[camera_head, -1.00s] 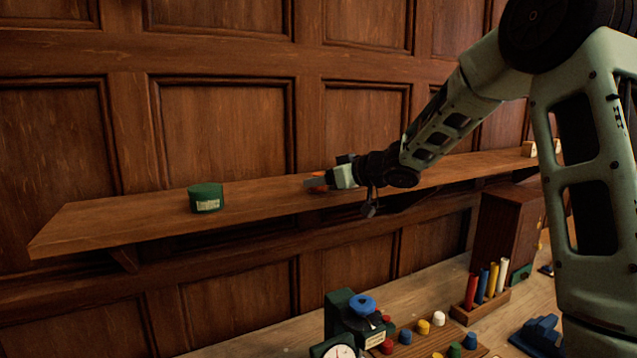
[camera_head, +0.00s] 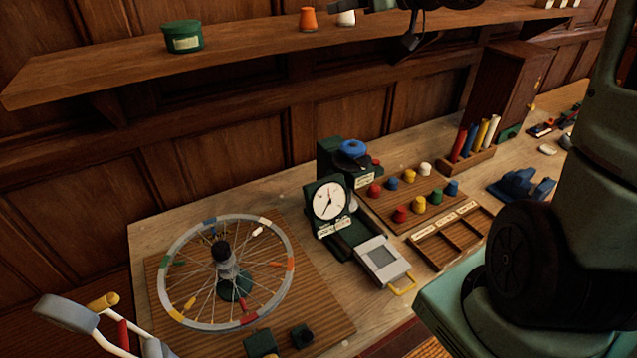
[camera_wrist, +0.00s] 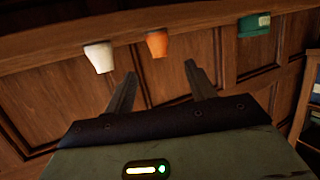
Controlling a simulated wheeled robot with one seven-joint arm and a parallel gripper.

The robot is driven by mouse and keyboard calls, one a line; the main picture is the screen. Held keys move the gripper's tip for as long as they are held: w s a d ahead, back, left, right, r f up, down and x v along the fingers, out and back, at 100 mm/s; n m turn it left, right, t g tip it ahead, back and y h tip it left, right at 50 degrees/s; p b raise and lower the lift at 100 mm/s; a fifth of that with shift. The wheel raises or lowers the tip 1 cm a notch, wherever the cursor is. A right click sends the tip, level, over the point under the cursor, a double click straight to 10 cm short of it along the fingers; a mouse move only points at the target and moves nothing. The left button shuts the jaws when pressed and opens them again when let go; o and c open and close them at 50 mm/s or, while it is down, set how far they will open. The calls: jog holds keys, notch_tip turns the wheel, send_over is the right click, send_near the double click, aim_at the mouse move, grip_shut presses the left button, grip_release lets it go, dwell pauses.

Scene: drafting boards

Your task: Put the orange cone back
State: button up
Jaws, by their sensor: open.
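The orange cone (camera_head: 307,19) stands on the long wooden shelf (camera_head: 240,43), between a green tub and a white cone (camera_head: 346,18). In the wrist view the orange cone (camera_wrist: 157,43) appears upside down beyond my fingertips, with the white cone (camera_wrist: 99,57) to its left. My gripper (camera_wrist: 159,72) is open, with nothing between its fingers and a gap to the orange cone. In the head view only dark wrist parts show at the top edge, near the white cone; the fingers cannot be made out there.
The green tub (camera_head: 183,36) stands left on the shelf. Below, the bench holds a spoked wheel (camera_head: 268,224), a dial gauge (camera_head: 328,201), a board of coloured cones (camera_head: 390,201), and a rack of coloured tubes (camera_head: 466,159). A wooden cabinet (camera_head: 500,90) stands under the shelf at right.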

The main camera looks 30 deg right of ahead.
jog(key=s+a+f+g+h, duration=0.2)
jog(key=s+a+f, duration=0.3)
jog(key=a, duration=0.5)
jog(key=s+a+f+g+h, duration=0.2)
jog(key=a+f, duration=0.4)
jog(key=a, duration=0.3)
jog(key=s+a+f+n+g, duration=0.1)
jog(key=s+a+f+g, duration=0.3)
jog(key=s, duration=0.9)
jog(key=s+a+f+n+g+h, duration=0.1)
jog(key=s+a+f+g, duration=0.3)
jog(key=s, duration=0.9)
jog(key=shift+s+f+n+g, duration=0.15)
jog(key=shift+f+n+g, duration=0.4)
jog(key=shift+g, duration=0.15)
jog(key=shift+f, duration=0.1)
notch_tip(320, 180, down, 12)
jog(key=b, duration=1.2)
